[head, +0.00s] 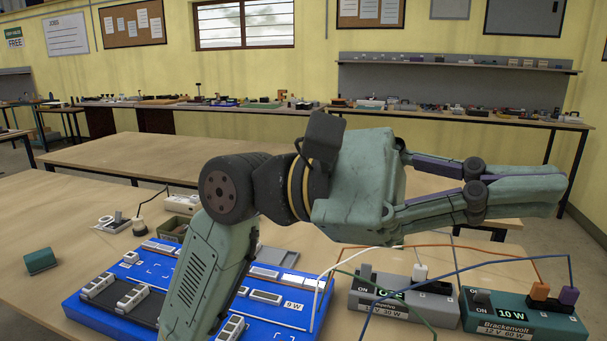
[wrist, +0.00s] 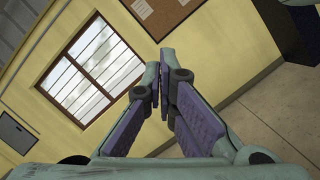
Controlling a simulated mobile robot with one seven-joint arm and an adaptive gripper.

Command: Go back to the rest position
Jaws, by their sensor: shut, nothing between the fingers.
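My gripper (head: 556,184) is raised above the table in the head view, stretched out sideways to the right. Its green fingers with purple pads lie close together and hold nothing. The wrist view shows the two fingertips (wrist: 161,76) almost meeting, with the wall, a window and the floor beyond them. My arm crosses the middle of the head view and hides part of the blue board (head: 85,309) below it.
A grey power supply (head: 400,306) and a teal power supply (head: 525,325) stand at the front right with coloured wires. A green block (head: 40,261) lies at the left. Another table (head: 110,157) stands behind. The space around my gripper looks clear.

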